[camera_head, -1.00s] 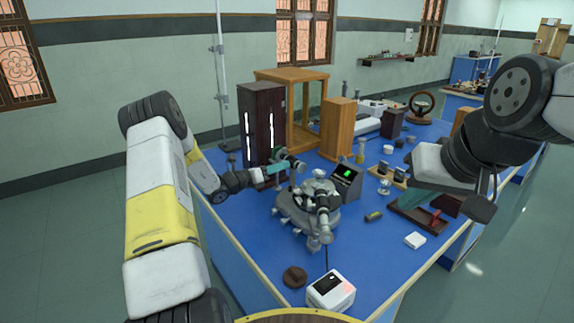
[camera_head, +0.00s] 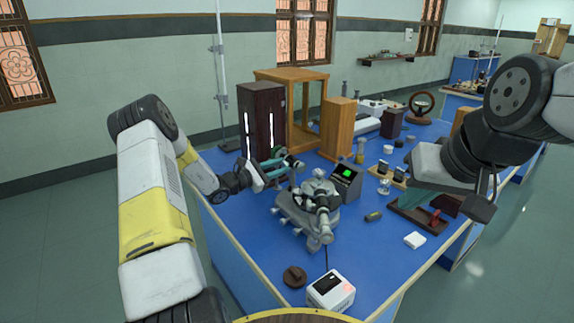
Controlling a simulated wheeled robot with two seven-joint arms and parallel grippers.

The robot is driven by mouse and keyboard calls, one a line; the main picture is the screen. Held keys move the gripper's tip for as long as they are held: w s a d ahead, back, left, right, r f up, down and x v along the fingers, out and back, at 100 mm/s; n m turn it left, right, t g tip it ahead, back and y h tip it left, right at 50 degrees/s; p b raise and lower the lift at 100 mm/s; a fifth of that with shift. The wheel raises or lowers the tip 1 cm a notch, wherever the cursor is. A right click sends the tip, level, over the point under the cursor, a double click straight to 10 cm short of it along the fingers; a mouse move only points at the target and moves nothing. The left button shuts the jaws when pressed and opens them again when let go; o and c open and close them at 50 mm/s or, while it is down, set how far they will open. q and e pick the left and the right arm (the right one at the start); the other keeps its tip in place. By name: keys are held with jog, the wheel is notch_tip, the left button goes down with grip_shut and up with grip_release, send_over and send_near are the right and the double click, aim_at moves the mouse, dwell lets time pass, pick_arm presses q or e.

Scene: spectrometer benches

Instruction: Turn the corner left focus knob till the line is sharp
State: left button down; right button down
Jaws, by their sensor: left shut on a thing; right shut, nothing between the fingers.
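My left gripper (camera_head: 279,169), with teal fingers, reaches in from the left to the instrument's far-left side. It is shut on a small part there, apparently the focus knob, which the fingers hide. A small dark display box (camera_head: 346,176) behind the spectrometer shows a green mark on its screen; the line's sharpness is too small to read. My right gripper (camera_head: 411,197) is shut and empty above the right side of the bench, partly hidden by its own arm.
A tall dark cabinet (camera_head: 262,118) with bright slits stands close behind my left gripper. A wooden frame (camera_head: 290,82) and a wooden box (camera_head: 337,128) stand behind the spectrometer. A white box (camera_head: 330,291) and a brown disc (camera_head: 294,277) lie in front. Small items crowd the right.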

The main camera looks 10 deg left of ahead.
pick_arm(q)
jog(key=shift+f+m, duration=0.1)
jog(key=shift+m, duration=1.5)
jog(key=c, duration=1.1)
grip_release()
jog(key=shift+s, duration=0.1)
jog(key=v, duration=0.7)
jog(key=shift+s+a, duration=0.3)
